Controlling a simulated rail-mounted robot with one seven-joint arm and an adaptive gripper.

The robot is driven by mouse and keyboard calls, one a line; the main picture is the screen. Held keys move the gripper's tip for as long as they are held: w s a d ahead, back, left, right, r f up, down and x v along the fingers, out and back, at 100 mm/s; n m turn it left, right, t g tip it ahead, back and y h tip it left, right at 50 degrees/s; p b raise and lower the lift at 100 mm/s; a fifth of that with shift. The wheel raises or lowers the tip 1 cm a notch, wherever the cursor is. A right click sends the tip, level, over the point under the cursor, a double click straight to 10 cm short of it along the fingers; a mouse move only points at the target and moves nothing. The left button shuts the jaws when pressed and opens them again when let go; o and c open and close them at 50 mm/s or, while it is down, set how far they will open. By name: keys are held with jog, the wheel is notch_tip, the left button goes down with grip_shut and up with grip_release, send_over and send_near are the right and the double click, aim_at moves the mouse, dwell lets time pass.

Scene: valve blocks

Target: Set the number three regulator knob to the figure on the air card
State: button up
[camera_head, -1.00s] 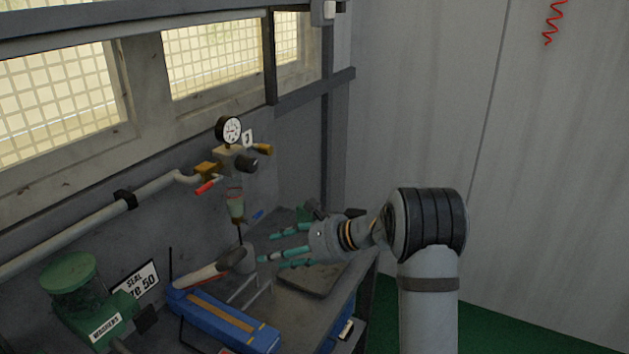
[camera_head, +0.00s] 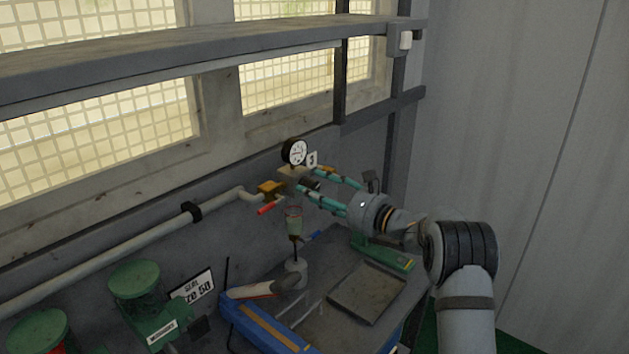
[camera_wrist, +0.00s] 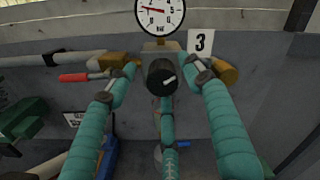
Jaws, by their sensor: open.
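The number three regulator's black knob (camera_wrist: 162,77) faces me in the wrist view, with a white pointer line slanting to its upper right. A white tag with a 3 (camera_wrist: 200,42) is beside it. Its round gauge (camera_wrist: 160,14) is above, with a red needle pointing left. My gripper (camera_head: 309,180) has teal fingers, open and spread around the knob: one left, one right, one below. I cannot tell whether any finger touches it. I see no card that I can identify as the air card.
A red-handled lever (camera_head: 270,208) and brass valve (camera_head: 272,187) sit left of the regulator, on a grey pipe (camera_head: 150,228). A clear bowl (camera_head: 293,222) hangs below. The bench holds a blue case (camera_head: 262,325), a flat tray (camera_head: 368,293) and a "SEAL" sign (camera_head: 193,287).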

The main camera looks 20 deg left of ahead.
jog(key=shift+w+a+f, duration=0.1)
jog(key=shift+w+a, duration=0.2)
jog(key=shift+a, duration=0.1)
jog(key=shift+s, duration=0.1)
jog(key=c, duration=1.1)
jog(key=shift+c, duration=0.2)
